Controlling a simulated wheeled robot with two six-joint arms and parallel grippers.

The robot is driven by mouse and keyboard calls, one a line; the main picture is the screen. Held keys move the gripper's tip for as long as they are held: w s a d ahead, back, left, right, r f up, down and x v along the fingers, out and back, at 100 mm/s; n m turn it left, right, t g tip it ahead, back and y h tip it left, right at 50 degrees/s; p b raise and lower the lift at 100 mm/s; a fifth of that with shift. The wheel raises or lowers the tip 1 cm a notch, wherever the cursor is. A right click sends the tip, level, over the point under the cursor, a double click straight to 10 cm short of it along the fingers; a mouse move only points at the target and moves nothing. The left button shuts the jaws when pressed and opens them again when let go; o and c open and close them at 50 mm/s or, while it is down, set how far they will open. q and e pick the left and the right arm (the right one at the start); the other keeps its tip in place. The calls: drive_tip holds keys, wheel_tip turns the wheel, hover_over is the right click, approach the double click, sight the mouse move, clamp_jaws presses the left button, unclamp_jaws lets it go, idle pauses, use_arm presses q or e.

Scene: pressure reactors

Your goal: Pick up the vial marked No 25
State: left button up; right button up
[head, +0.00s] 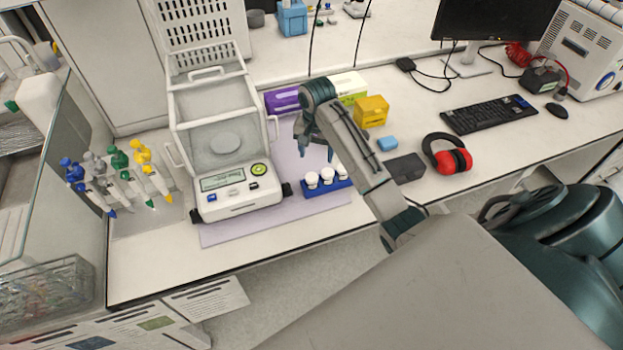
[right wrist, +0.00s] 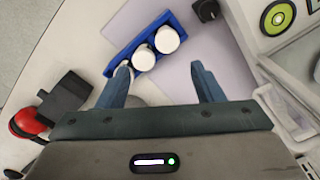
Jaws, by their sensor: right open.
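A blue rack (head: 325,189) holds three white-capped vials upright on the lilac mat: a left vial (head: 312,180), a middle vial (head: 327,175) and a right vial (head: 341,171). No number can be read on any of them. My right gripper (head: 316,152) is open and empty, pointing down above and behind the rack. In the right wrist view, the blue rack (right wrist: 122,57) lies beyond the open fingers (right wrist: 160,76). Two white caps show clearly there; the third is mostly hidden by the left finger. My left gripper is not in view.
The balance (head: 225,150) with its glass draft shield stands just left of the rack. Pipettes (head: 120,175) stand at far left.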

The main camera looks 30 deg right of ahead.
sight(312, 176)
drive_tip(key=f+b, duration=0.1)
drive_tip(key=b, duration=0.2)
drive_tip(key=shift+w+d+f, duration=0.2)
drive_tip(key=shift+w+f, duration=0.2)
wheel_tip(312, 176, down, 2)
drive_tip(key=shift+f, duration=0.35)
drive_tip(key=f+p, duration=0.1)
drive_tip(key=f, duration=0.1)
drive_tip(key=a+f+p, duration=0.1)
drive_tip(key=f+p, duration=0.1)
drive_tip(key=shift+a, duration=0.15)
drive_tip(key=shift+f, duration=0.55)
drive_tip(key=c, duration=1.3)
